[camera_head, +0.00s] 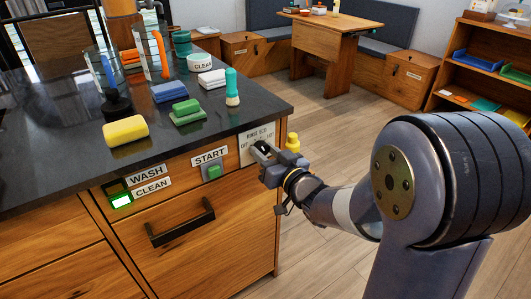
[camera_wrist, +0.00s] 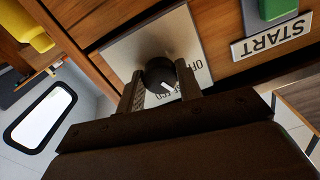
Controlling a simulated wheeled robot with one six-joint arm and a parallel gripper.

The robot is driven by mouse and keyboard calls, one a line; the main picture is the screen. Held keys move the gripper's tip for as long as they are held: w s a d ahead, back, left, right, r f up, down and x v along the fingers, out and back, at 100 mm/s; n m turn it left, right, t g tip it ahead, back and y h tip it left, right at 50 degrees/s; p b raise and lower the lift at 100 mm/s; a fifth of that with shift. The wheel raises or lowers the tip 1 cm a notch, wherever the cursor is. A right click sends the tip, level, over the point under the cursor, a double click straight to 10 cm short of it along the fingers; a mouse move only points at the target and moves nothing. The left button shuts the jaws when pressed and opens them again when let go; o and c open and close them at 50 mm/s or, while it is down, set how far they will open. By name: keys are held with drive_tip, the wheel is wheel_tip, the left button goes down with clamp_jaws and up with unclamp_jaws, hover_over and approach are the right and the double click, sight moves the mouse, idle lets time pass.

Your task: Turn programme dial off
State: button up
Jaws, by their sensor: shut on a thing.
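The programme dial (camera_wrist: 158,71) is a round black knob with a white pointer mark, on a pale label plate (camera_head: 248,151) at the right end of the counter front. In the wrist view the plate appears turned over, with OFF lettering beside the knob. The white mark points down and slightly right there. My gripper (camera_wrist: 160,88) is shut on the knob, one finger on each side. In the head view my gripper (camera_head: 262,153) is against the plate and hides most of the dial.
The green START button (camera_head: 213,171) is left of the plate, with the WASH/CLEAN indicator (camera_head: 120,200) and drawer handle (camera_head: 181,223) farther left. Sponges and brushes, including a yellow sponge (camera_head: 125,131), lie on the dark countertop (camera_head: 70,158). A yellow object (camera_head: 292,143) is behind my gripper.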

drive_tip(key=shift+f, duration=0.15)
drive_tip(key=n+b, duration=0.3)
drive_tip(key=b, duration=0.1)
drive_tip(key=shift+f+n, duration=0.1)
drive_tip(key=shift+n, duration=0.3)
drive_tip(key=n+b, duration=0.1)
drive_tip(key=n, duration=0.1)
drive_tip(key=n+b, duration=0.2)
drive_tip(key=shift+r+n, duration=0.2)
drive_tip(key=shift+n, duration=0.2)
drive_tip(key=shift+b, duration=0.3)
drive_tip(key=o, duration=1)
